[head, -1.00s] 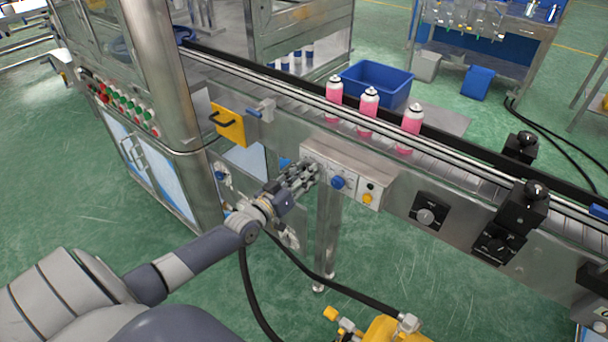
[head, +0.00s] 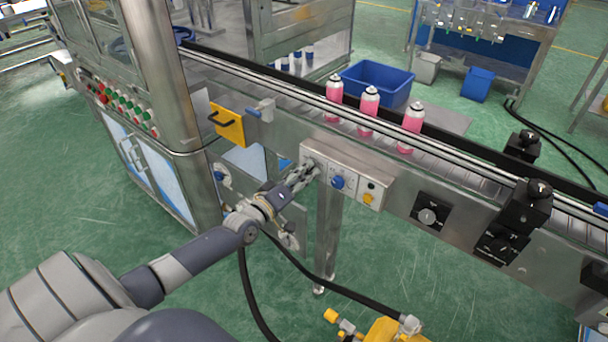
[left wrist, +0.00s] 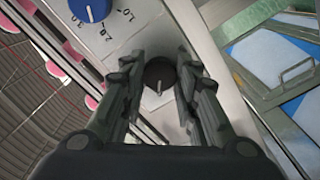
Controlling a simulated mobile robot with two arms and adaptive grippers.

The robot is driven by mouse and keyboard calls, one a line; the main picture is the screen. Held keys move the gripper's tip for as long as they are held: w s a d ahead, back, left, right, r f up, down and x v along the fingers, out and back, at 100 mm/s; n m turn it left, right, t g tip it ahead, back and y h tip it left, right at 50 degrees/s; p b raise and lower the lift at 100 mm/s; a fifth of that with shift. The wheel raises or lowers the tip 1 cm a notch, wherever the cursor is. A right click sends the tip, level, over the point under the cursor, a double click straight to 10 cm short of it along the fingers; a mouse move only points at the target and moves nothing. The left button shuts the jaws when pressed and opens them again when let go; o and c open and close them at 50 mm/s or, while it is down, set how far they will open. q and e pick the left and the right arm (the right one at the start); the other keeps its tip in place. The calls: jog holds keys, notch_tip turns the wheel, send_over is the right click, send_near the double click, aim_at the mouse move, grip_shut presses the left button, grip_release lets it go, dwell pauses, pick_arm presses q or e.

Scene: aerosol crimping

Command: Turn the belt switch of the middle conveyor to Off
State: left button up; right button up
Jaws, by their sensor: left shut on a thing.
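The control box (head: 352,184) is mounted on the side of the conveyor (head: 283,143). My left gripper (head: 311,167) is at the left end of its front face. In the left wrist view the dark round belt switch (left wrist: 160,73) with a pale pointer line sits between the two fingers (left wrist: 160,84). The gripper is shut on it. In the head view the fingers hide the switch, and its Off mark cannot be read. My right gripper is not in view.
A blue dial (head: 338,182) and an orange button (head: 368,198) are right of the gripper on the same box. Pink cans (head: 367,110) stand on the belt. A yellow handled panel (head: 228,126) is up to the left. A black hose (head: 335,290) runs below.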

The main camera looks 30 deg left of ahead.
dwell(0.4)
pick_arm(q)
jog(key=o, duration=1.1)
jog(key=shift+c, duration=0.2)
jog(key=s+a, duration=0.1)
jog(key=s, duration=1.1)
